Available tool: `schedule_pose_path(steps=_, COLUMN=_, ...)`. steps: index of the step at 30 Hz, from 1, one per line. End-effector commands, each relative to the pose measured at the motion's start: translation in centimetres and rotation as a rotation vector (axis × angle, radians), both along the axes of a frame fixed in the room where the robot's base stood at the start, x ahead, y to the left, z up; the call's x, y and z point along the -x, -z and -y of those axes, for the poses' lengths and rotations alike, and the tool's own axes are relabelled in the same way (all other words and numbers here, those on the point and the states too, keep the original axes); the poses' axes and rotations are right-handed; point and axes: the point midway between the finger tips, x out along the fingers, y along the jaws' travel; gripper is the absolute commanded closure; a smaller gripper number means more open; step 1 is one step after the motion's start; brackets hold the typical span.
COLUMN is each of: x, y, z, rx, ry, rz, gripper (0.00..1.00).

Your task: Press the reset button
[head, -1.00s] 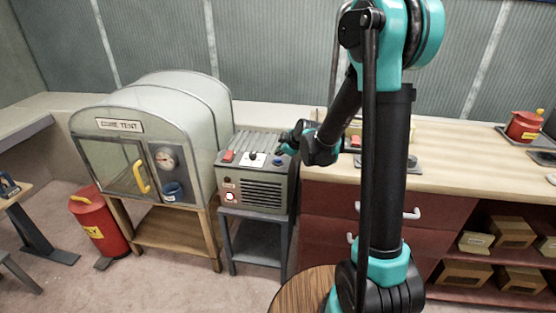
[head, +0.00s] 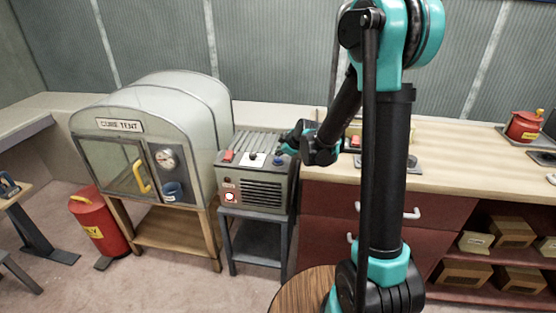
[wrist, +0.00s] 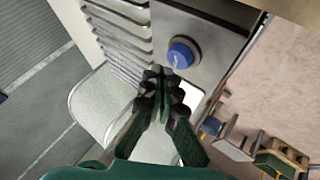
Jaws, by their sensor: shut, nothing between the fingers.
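A grey machine (head: 260,190) with a slatted top and a side grille stands on a small grey stand. A round blue button (head: 278,160) sits at the right end of its sloped top panel. The button (wrist: 181,54) also shows in the wrist view, raised in a dark collar, with pale lettering too small to read. My gripper (head: 282,151) is just above and beside this button in the head view. In the wrist view my gripper (wrist: 161,78) is shut and empty, its tips below and left of the button in the picture. I cannot tell whether they touch the panel.
The same panel carries a red switch (head: 228,156) and a black knob on a white plate (head: 252,159). A lit red-and-white button (head: 229,197) is on the machine's front. A cure tent (head: 120,125) stands left, a wooden counter (head: 450,150) right.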

Motion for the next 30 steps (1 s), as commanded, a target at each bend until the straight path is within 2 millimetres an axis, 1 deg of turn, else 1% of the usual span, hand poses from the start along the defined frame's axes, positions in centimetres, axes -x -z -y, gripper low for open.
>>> schedule_pose_path(steps=11, x=0.0, y=0.8, z=0.0, rx=0.0, ry=0.0, rz=0.0, gripper=1.0)
schedule_pose_path(steps=30, x=0.0, y=1.1, z=0.0, rx=0.0, ry=0.0, rz=0.0, gripper=1.0)
